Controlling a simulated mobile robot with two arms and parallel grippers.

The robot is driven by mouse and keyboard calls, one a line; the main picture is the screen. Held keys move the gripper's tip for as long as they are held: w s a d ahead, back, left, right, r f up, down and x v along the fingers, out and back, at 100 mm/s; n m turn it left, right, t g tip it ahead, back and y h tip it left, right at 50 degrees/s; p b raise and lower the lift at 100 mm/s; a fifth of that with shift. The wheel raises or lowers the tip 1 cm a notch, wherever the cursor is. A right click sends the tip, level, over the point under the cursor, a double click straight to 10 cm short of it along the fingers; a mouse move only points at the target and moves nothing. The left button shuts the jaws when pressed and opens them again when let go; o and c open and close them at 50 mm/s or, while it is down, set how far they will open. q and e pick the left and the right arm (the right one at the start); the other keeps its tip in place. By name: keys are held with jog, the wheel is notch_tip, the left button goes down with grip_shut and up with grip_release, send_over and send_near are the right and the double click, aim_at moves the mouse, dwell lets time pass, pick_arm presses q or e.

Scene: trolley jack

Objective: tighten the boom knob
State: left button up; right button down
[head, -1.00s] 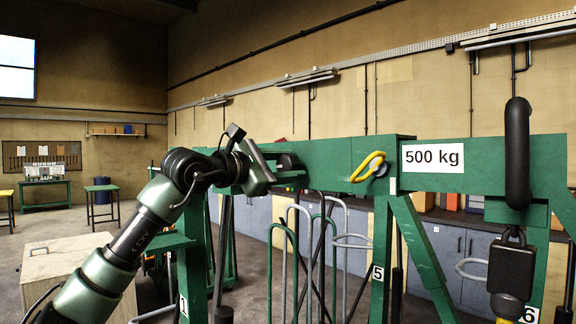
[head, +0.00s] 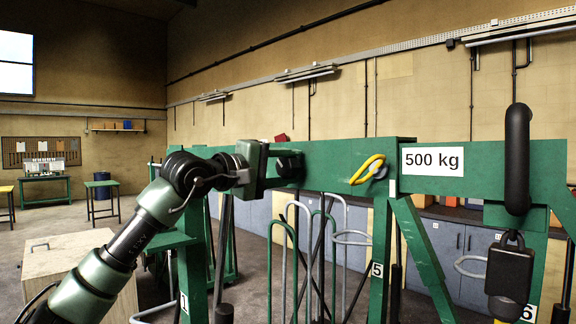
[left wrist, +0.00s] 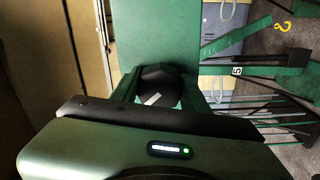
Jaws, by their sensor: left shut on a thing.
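The boom knob is black and sits on the green boom (head: 330,158). In the head view the dark knob (head: 290,164) shows just right of my left gripper (head: 276,166). In the left wrist view the knob (left wrist: 160,86) is a faceted black shape with a pale mark, close in front of my left gripper (left wrist: 158,98). The left gripper is shut on the knob, its palm upright. My right gripper is not in view.
Green stand legs and bars are below. A wooden box (head: 70,262) stands at the lower left.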

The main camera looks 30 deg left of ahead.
aim_at(282, 169)
pick_arm(q)
jog(key=m+p, duration=0.1)
jog(key=m, duration=0.4)
jog(key=shift+f+m, duration=0.1)
jog(key=shift+m, duration=0.2)
jog(key=shift+f+m+p, duration=0.1)
jog(key=shift+m+p, duration=0.25)
jog(key=shift+m, duration=1.75)
jog(key=o, duration=1.4)
jog(key=shift+c, duration=0.2)
jog(key=b+v, duration=0.4)
jog(key=v, duration=0.3)
jog(key=shift+s+a, duration=0.15)
jog(key=shift+s, duration=0.2)
